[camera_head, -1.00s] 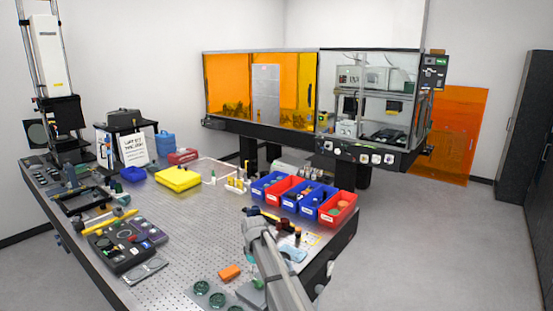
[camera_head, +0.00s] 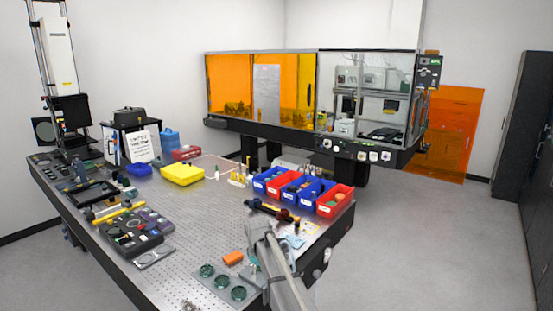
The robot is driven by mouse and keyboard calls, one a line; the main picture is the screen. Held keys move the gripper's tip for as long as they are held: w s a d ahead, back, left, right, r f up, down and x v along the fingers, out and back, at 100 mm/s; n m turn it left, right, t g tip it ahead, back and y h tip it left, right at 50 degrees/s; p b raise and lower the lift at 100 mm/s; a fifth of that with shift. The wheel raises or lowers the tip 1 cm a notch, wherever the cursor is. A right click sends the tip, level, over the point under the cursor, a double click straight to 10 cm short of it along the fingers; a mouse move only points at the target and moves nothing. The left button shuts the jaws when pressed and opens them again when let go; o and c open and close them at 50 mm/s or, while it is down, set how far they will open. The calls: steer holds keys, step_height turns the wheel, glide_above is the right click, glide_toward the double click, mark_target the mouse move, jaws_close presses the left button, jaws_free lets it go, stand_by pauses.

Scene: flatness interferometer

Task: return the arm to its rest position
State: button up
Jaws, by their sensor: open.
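My arm's grey links (camera_head: 275,262) rise from the bottom edge, right of centre, over the near right part of the perforated optical bench (camera_head: 196,255). The arm bends at an elbow-like joint near the bench's right side. I cannot make out my gripper's fingers; the far end of the arm is hidden behind its own links. An orange block (camera_head: 233,258) lies on the bench just left of the arm. A grey plate with several dark green round optics (camera_head: 222,282) lies left of and below it.
Blue and red bins (camera_head: 335,200) line the bench's right side beyond the arm. An orange-windowed enclosure (camera_head: 230,85) is behind. The floor on the right (camera_head: 440,240) is clear.

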steer(key=s+d+f+m+b, duration=0.4)
steer(key=s+d+f+m, duration=0.1)
steer(key=s+d, duration=0.6)
steer(key=s+d+f+m+b, duration=0.5)
steer(key=s+d, duration=0.7)
steer(key=s, duration=0.1)
steer(key=shift+s, duration=0.4)
